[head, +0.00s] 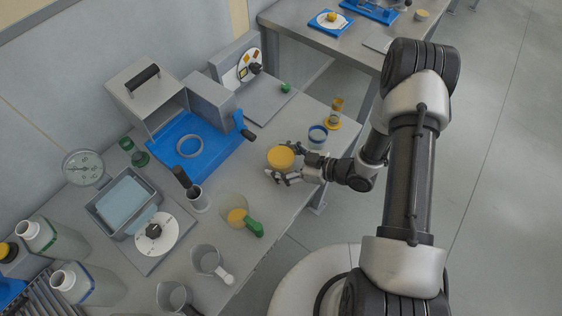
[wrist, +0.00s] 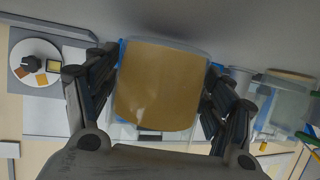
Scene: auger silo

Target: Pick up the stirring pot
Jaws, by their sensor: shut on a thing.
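The pot (head: 280,156) looks round and yellow from above in the head view, near the right edge of the bench. In the wrist view it is a clear-walled pot (wrist: 158,88) filled with tan-yellow material, and it appears upright between the fingers. My gripper (head: 282,163) has one finger on each side of it and is shut on it. The fingers also flank it in the wrist view (wrist: 160,75). Its base is hidden, so I cannot tell whether it touches the bench.
A clear cup with yellow contents and a green-handled tool (head: 250,226) lie in front. A blue tray (head: 215,154) with a ring and a grey box machine (head: 146,98) are to the left. Bare bench lies beside the pot.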

